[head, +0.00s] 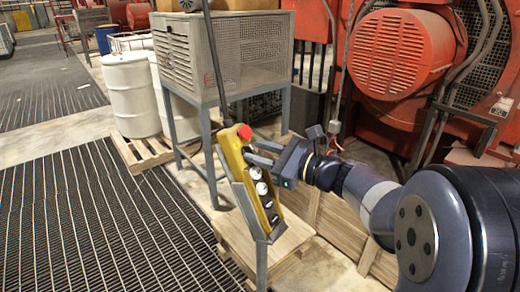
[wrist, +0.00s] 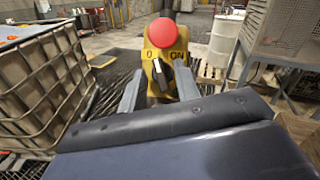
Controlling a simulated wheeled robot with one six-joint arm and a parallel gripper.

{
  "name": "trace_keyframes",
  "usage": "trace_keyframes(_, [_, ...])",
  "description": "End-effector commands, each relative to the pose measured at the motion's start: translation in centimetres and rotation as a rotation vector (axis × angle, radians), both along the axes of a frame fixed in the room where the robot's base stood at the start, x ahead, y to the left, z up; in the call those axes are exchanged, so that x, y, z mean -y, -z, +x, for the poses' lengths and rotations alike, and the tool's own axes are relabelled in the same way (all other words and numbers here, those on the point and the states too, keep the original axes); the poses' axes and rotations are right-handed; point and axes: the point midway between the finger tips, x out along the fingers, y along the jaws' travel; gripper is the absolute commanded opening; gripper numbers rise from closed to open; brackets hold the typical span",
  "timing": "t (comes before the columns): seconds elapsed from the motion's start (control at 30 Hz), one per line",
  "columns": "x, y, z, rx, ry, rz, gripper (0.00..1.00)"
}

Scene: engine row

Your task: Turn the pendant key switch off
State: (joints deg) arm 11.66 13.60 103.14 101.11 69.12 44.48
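The yellow pendant (head: 249,180) hangs tilted from a dark cable in the head view, with a red mushroom button on top and several dark and light buttons down its face. In the wrist view the pendant (wrist: 150,60) shows "0" at left and "ON" at right below the red button (wrist: 165,33). The dark key switch (wrist: 161,74) sits below these labels; I cannot tell clearly which mark it points to. My gripper (head: 252,153) is at the pendant's upper part. In the wrist view its fingers (wrist: 158,88) are apart, one on each side of the key, with no clear contact.
A grey metal bracket (head: 246,212) stands along the pendant above a wooden pallet (head: 285,245). A vented cabinet (head: 235,55) on legs is behind it, with white drums (head: 131,95) to the left. Red machinery (head: 400,55) fills the right. A caged tank (wrist: 40,85) is left in the wrist view.

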Motion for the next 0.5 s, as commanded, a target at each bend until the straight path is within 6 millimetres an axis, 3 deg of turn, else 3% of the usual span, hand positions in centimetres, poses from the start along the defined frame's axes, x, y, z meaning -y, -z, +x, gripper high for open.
trace_keyframes(0.3, [-0.20, 0.04, 0.17, -0.001, 0.001, 0.000, 0.31])
trace_keyframes(0.5, [-0.19, 0.04, 0.16, -0.001, 0.001, 0.000, 0.15])
